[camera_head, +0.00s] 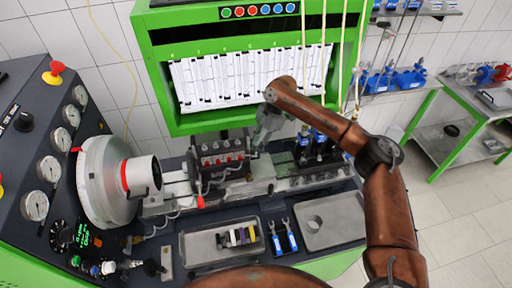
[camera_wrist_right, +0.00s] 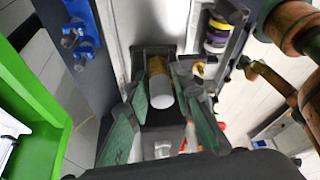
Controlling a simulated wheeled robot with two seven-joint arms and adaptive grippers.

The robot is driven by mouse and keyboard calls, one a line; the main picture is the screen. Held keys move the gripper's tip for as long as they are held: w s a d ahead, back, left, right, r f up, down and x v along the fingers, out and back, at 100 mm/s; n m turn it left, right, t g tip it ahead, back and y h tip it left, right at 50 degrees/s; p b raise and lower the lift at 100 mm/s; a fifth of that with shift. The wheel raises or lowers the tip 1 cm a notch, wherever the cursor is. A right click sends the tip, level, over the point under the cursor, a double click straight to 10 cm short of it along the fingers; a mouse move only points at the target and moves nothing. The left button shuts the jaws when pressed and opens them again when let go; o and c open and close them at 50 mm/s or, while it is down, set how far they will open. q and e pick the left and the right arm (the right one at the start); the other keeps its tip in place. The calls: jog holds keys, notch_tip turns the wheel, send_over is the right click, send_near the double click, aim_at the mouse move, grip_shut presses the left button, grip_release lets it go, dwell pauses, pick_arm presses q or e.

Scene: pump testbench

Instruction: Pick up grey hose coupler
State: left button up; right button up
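A pale grey, nearly white cylinder with a brass-coloured part, which looks like the grey hose coupler (camera_wrist_right: 160,92), sits between the fingers of my right gripper (camera_wrist_right: 162,80) in the right wrist view. The fingers close in on both sides of it and appear to grip it. In the head view my right gripper (camera_head: 258,142) is beside the pump block (camera_head: 220,155), above and behind the tray; the coupler is too small to make out there. More couplers (camera_head: 236,237) in black, yellow, purple and pale colours lie in the grey tray (camera_head: 200,248). My left gripper is not in view.
A large grey round housing (camera_head: 100,180) stands at left beside gauges. The green cabinet (camera_head: 190,120) rises behind my right gripper. Dark fittings (camera_head: 315,150) stand to its right.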

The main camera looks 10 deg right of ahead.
aim_at(256, 143)
jog(key=shift+c, duration=0.6)
grip_shut()
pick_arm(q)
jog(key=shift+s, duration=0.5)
pick_arm(e)
jog(key=shift+r, duration=0.55)
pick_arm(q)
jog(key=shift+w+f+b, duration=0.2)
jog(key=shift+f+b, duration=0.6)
pick_arm(e)
notch_tip(256, 143, up, 17)
